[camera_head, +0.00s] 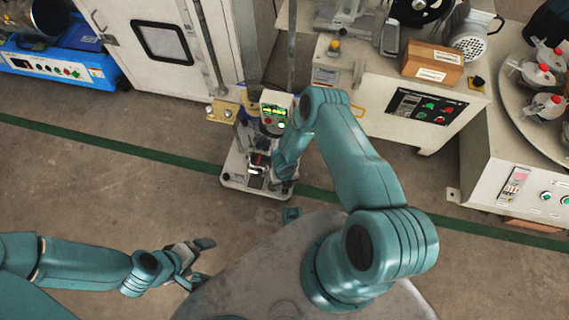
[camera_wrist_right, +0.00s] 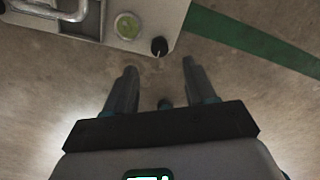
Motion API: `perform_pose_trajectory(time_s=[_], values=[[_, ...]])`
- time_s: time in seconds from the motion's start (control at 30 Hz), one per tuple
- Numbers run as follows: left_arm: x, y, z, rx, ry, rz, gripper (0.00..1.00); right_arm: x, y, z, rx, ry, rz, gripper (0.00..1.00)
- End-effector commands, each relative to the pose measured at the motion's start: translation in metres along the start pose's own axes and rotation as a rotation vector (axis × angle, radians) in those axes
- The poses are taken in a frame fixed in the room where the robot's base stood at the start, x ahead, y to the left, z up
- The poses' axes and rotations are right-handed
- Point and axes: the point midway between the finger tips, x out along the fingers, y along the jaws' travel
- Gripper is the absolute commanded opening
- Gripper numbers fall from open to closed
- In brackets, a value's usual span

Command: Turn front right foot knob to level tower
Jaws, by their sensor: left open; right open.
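The tower stands on a light base plate (camera_head: 234,182) on the floor, and the right forearm covers its right side in the head view. In the right wrist view, a corner of the base plate (camera_wrist_right: 160,12) carries a small black knob (camera_wrist_right: 159,47) and a round green bubble level (camera_wrist_right: 127,25). My right gripper (camera_wrist_right: 160,72) is open and empty. Its fingertips point at the black knob, which shows between and beyond them without visible contact. My left gripper (camera_head: 204,262) is open and empty, low at the left, away from the tower.
A white cabinet (camera_head: 150,50) stands at the back left, and a bench (camera_head: 430,145) with a control panel and a cardboard box (camera_head: 432,62) at the right. The floor left of the tower is clear.

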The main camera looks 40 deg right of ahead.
Motion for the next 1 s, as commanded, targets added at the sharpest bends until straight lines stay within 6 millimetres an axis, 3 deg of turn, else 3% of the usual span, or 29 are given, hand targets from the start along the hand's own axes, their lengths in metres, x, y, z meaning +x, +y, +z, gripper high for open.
perform_pose_trajectory(time_s=[0.03,0.1,0.3,0.73,0.77,0.9,0.93,1.0], values=[[0.011,-0.004,0.000,0.000,0.000,0.000,1.00,0.019,0.001,-0.001,0.001,0.001,0.000,0.55],[0.017,-0.006,0.000,0.000,0.000,0.000,1.00,0.034,0.001,-0.001,0.002,0.000,0.000,0.55],[0.031,-0.012,-0.001,-0.002,0.002,0.000,1.00,0.065,0.002,-0.001,0.003,0.000,0.000,0.55],[0.034,-0.014,-0.003,-0.005,0.005,-0.001,1.00,0.075,0.003,-0.001,0.003,0.000,0.000,0.55],[0.034,-0.014,-0.003,-0.006,0.005,-0.001,1.00,0.075,0.003,-0.001,0.003,0.000,0.000,0.52],[0.034,-0.014,-0.003,-0.005,0.005,-0.001,1.00,0.075,0.003,-0.001,0.003,0.000,0.000,0.06],[0.034,-0.014,-0.003,-0.005,0.005,-0.001,1.00,0.075,0.003,-0.001,0.003,0.000,0.000,0.00],[0.034,-0.014,-0.003,-0.005,0.005,-0.001,1.00,0.075,0.003,-0.001,0.003,0.000,0.000,0.00]])
